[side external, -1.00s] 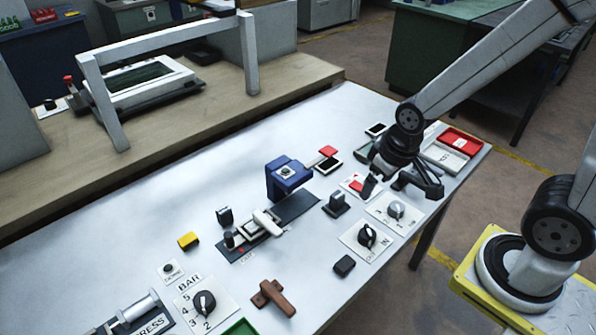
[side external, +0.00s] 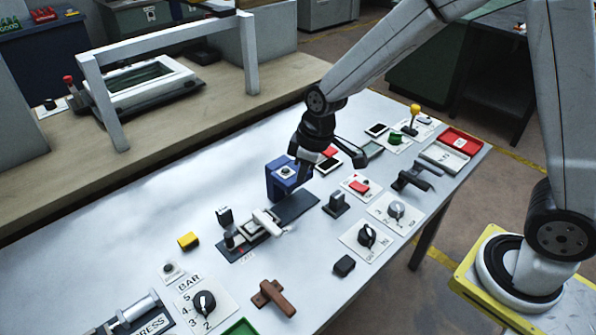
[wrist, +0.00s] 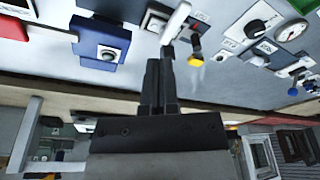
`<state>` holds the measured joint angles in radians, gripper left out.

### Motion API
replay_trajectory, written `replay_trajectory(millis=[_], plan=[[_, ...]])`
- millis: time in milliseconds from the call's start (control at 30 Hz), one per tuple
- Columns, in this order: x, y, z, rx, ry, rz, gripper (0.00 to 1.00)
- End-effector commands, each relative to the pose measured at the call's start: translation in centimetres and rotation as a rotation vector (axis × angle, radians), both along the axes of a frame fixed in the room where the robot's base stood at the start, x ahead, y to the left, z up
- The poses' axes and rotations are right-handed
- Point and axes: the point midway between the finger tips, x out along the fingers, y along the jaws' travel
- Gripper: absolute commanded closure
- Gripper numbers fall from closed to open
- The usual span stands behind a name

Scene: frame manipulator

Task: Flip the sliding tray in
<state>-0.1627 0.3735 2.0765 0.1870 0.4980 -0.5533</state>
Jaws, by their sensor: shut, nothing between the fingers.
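The sliding tray (side external: 256,232) is a small light piece on a dark rail plate (side external: 294,207), at the plate's near-left end. A white bar handle (side external: 268,221) stands across it; this bar also shows in the wrist view (wrist: 177,20). A blue housing (side external: 283,186) with a button on top stands at the rail's far end; it also shows in the wrist view (wrist: 92,42). My gripper (side external: 304,184) is shut and empty, pointing down beside the blue housing, right of and behind the handle. In the wrist view the shut fingers (wrist: 158,68) lie just below the handle's picture position.
A yellow block (side external: 188,240) and a small black switch (side external: 224,215) sit left of the rail. Dial plates (side external: 366,238), a grey lever block (side external: 336,204) and a brown T-handle (side external: 273,297) stand to the right and front. The left table surface is mostly clear.

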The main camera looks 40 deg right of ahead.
Motion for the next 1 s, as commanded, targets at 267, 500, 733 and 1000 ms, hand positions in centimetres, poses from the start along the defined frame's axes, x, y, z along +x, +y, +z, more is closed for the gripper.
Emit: replay_trajectory(millis=[267,500,733,1000], plan=[[4.5,5.3,-1.6,0.021,-0.007,0.260,1.00],[7.4,10.3,-3.3,0.047,-0.025,0.487,1.00],[9.2,14.7,-5.0,0.076,-0.050,0.684,1.00],[9.9,17.4,-6.1,0.095,-0.069,0.803,1.00]])
